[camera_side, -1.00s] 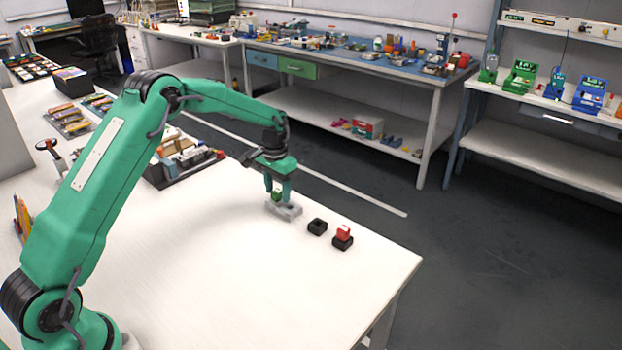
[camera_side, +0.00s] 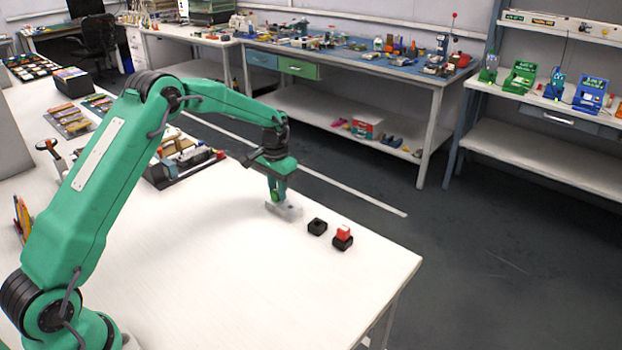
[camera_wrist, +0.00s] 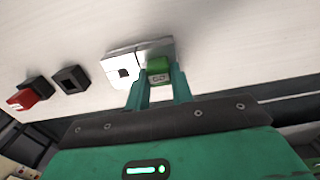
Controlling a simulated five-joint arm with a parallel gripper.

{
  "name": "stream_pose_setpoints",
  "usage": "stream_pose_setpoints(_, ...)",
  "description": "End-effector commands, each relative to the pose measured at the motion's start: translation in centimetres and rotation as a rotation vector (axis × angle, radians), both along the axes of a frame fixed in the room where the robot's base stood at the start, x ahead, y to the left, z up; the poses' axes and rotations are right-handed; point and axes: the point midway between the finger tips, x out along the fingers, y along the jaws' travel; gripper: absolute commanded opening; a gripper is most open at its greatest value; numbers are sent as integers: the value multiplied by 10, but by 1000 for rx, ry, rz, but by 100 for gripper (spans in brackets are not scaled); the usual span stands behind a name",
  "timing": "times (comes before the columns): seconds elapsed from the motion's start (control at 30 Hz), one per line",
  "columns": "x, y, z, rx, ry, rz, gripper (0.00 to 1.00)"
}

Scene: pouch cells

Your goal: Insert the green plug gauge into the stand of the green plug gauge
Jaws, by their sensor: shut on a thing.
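The green plug gauge (camera_wrist: 158,66) is between the fingers of my gripper (camera_wrist: 160,75), which is shut on it. In the side view my gripper (camera_side: 278,195) points down at the pale grey block, and the gauge is mostly hidden by the fingers. The pale grey block (camera_side: 293,212) lies on the table under the gauge; in the wrist view its dark square hole (camera_wrist: 123,73) is open, left of the gauge. I cannot tell whether the gauge sits in the block or just above it. An empty black stand with a square socket (camera_side: 317,227) is right of the block.
A second black stand (camera_side: 342,243) with a red plug gauge (camera_side: 344,231) in it is close to the empty stand, near the table's edge. A tray of parts (camera_side: 180,165) lies behind, to the left. The white table (camera_side: 215,270) in front is clear.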

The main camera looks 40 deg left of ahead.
Motion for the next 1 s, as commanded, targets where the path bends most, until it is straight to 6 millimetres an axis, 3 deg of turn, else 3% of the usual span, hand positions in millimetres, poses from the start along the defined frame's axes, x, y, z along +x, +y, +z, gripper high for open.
stream_pose_setpoints(0.27,0,0,11,0,-2,0,0)
stream_pose_setpoints(0.5,1,0,42,1,-4,0,0)
stream_pose_setpoints(1.0,-30,-80,92,0,-2,-3,0)
